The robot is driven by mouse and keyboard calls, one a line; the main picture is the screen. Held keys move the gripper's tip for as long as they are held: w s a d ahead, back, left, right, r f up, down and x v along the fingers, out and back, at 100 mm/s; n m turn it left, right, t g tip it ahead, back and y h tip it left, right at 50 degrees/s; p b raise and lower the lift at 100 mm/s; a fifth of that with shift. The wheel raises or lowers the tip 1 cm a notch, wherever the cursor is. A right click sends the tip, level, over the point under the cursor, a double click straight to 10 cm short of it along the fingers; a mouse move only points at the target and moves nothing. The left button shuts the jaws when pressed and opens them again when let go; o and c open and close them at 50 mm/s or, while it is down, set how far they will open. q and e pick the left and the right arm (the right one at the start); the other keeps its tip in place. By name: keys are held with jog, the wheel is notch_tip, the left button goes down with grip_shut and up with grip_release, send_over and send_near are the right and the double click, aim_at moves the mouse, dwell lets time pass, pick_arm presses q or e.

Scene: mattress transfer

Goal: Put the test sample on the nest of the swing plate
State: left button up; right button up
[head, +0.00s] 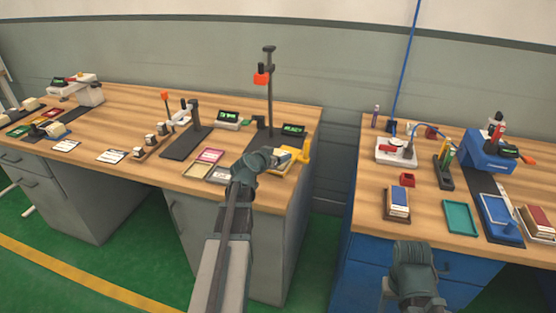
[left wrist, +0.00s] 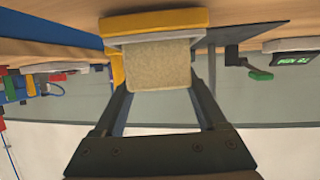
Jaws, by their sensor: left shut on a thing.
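The test sample, a beige foam-like block (left wrist: 160,62), is between the two dark fingers of my left gripper (left wrist: 162,86). The left gripper also shows in the head view (head: 279,158), at the right front corner of the long wooden bench. The swing plate looks like the yellow part (head: 303,152) there; in the left wrist view the yellow part (left wrist: 180,20) carries a pale plate, perhaps the nest, right against the sample's far end. I cannot tell whether they touch. My right gripper (head: 407,296) is low in the head view, in front of the blue cabinet; its fingers are unclear.
A tall dark stand with an orange part (head: 262,79) rises behind the yellow part. Green-lit displays (head: 293,130) stand nearby. A gap separates this bench from the right bench, which holds a teal tray (head: 460,217).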

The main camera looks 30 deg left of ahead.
pick_arm(q)
jog(key=shift+r, duration=0.1)
jog(key=o, duration=0.9)
jog(key=shift+f, duration=0.2)
jog(key=o, duration=0.4)
jog(key=shift+r, duration=0.2)
jog(key=shift+s+r+p, duration=0.2)
jog(key=shift+s+p, duration=0.1)
jog(key=p+v, duration=0.4)
jog(key=v, duration=0.7)
jog(key=shift+s+a, duration=0.1)
jog(key=shift+s, duration=0.1)
